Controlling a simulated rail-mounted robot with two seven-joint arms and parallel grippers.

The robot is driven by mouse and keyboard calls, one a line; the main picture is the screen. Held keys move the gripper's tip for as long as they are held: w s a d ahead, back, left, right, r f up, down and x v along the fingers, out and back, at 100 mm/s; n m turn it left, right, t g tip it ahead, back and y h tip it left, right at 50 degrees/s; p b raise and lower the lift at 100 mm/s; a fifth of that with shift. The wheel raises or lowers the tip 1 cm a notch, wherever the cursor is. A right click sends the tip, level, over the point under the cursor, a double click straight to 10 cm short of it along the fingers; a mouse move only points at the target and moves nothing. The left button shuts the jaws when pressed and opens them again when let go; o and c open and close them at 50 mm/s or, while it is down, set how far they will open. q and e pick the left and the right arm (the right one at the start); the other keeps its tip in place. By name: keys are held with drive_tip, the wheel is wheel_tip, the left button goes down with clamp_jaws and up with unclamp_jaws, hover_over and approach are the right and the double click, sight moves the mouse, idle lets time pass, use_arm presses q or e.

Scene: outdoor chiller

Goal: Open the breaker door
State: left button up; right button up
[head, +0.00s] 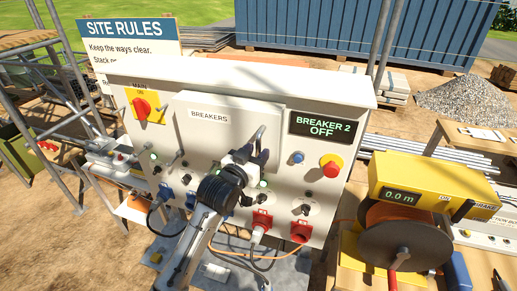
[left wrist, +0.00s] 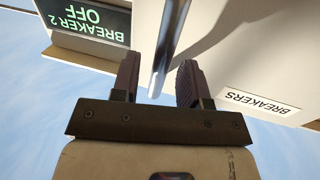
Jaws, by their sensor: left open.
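The breaker door (head: 225,103) is a pale panel labelled BREAKERS on the front of the white cabinet (head: 330,95); it looks closed. My left gripper (head: 260,148) is in front of the door's right part and hides some of it. In the left wrist view my left gripper (left wrist: 157,80) is open, with its two dark fingers apart. The door's metal bar handle (left wrist: 166,40) runs down between the fingers, with space visible beside it. The door's label plate (left wrist: 257,103) shows upside down at the right of that view. My right gripper is not in view.
A display (head: 321,126) reading BREAKER 2 OFF sits right of the door. A red knob on yellow (head: 331,168) and a yellow MAIN switch (head: 145,106) flank it. Sockets with cables (head: 260,222) lie below. A yellow cable reel (head: 405,225) stands at right.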

use_arm(q)
drive_tip(key=shift+w+d, duration=0.35)
drive_tip(key=shift+w, duration=0.25)
clamp_jaws()
idle(0.3)
